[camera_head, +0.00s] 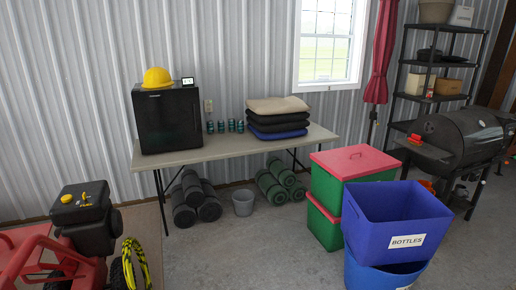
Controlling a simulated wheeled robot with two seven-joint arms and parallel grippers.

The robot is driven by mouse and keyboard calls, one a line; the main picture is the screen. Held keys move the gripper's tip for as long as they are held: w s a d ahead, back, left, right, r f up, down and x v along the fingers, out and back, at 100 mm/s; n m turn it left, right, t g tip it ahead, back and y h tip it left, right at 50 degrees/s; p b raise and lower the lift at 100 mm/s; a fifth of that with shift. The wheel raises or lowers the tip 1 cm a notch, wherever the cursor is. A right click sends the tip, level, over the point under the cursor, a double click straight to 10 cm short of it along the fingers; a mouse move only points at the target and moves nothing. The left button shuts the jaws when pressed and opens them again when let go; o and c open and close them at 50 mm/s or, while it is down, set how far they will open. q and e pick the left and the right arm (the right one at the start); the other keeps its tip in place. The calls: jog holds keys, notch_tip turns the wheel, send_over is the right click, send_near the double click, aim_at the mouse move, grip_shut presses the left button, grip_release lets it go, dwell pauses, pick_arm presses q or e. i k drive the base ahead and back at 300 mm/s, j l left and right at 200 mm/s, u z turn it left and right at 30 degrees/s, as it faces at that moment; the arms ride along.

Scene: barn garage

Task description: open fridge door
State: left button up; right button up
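A small black fridge (168,121) stands on the left end of a folding table (222,148) against the corrugated wall. Its front door faces me and looks shut.
Rolled mats (195,196) and a grey bucket (243,203) lie below. A red machine (45,255) stands front left; green boxes (326,221) and a blue bin (372,239) stand right.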

aim_at(169, 119)
jog(key=i+u, duration=0.1)
jog(key=i, duration=0.8)
jog(key=i+l+u, duration=0.1)
jog(key=i, duration=0.8)
